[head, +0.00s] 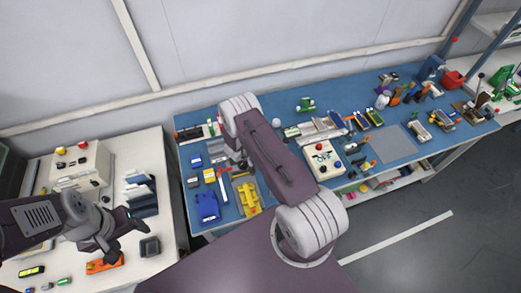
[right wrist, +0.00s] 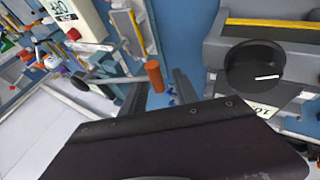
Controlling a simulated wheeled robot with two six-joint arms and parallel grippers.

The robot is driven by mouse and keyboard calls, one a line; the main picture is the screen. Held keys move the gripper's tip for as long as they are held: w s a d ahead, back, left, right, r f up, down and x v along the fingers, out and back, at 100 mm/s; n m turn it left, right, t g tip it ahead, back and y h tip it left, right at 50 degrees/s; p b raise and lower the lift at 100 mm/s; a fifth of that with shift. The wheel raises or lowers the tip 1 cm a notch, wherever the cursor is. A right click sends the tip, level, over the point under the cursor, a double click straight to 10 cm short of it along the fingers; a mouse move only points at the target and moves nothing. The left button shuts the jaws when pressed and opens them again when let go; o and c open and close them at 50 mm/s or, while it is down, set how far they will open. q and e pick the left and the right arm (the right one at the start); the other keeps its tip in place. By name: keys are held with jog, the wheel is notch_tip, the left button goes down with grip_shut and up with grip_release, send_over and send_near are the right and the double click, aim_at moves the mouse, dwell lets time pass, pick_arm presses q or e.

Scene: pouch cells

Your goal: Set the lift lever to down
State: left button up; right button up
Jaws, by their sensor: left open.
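In the right wrist view an upright orange-brown cylinder (right wrist: 154,76) stands just beyond my right gripper (right wrist: 158,90). It may be the grip of the lift lever; I cannot tell for sure, nor which way the lever is set. The two dark fingers are spread, one on each side of the cylinder in the picture, with gaps showing. In the head view my right arm hides this spot. My left gripper (head: 125,222) is open and empty over the white table at the left.
A grey device with a black round knob (right wrist: 255,67) stands to the right in the right wrist view. A white control box with a red button (head: 322,158) stands on the blue bench. A dark grey bin (head: 150,247) is near my left gripper. Small parts crowd the bench.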

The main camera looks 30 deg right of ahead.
jog(key=b+v, duration=0.1)
jog(key=v, duration=0.8)
jog(key=shift+b, duration=0.35)
